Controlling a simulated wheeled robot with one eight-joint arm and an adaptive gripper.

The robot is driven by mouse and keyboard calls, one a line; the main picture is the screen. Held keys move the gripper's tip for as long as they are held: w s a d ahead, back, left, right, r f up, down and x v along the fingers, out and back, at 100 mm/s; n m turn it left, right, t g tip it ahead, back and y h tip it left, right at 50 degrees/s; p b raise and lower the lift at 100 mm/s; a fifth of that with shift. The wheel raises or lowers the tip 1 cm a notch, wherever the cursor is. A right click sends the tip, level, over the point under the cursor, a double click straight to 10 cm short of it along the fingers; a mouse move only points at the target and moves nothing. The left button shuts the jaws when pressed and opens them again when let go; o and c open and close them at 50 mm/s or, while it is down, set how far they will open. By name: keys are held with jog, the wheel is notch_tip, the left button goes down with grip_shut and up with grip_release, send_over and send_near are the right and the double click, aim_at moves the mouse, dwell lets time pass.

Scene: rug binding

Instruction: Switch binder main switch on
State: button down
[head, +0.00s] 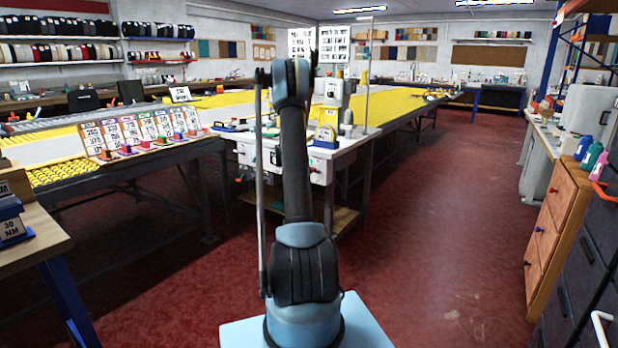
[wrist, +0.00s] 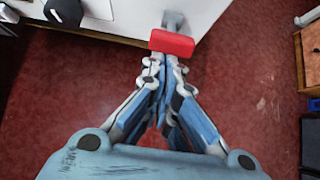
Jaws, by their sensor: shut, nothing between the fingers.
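The binder's white cabinet (head: 325,158) stands beyond my arm in the head view, with small dark and coloured controls on its front partly hidden by my arm. In the wrist view, a red block-like handle (wrist: 172,43) on a grey stem sticks out at the edge of the white cabinet (wrist: 118,18). I cannot tell for sure that it is the main switch or which way it is set. My gripper (wrist: 165,62) is shut and empty, its fingertips just below the red handle in the picture. Whether they touch it is unclear. In the head view my gripper is hidden behind my arm.
A black knob-like part (wrist: 65,12) shows at the upper left of the wrist view. A long table with sample cards (head: 135,133) stands left of the cabinet. Wooden drawers (head: 553,225) stand at the right. The red floor (head: 440,215) between is clear.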

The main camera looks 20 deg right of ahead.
dwell(0.4)
notch_tip(320, 180, down, 4)
jog(key=a+r, duration=0.1)
jog(key=a, duration=0.1)
jog(key=v, duration=0.9)
jog(key=shift+s+r, duration=0.3)
jog(key=shift+s, duration=0.25)
jog(key=shift+s, duration=0.1)
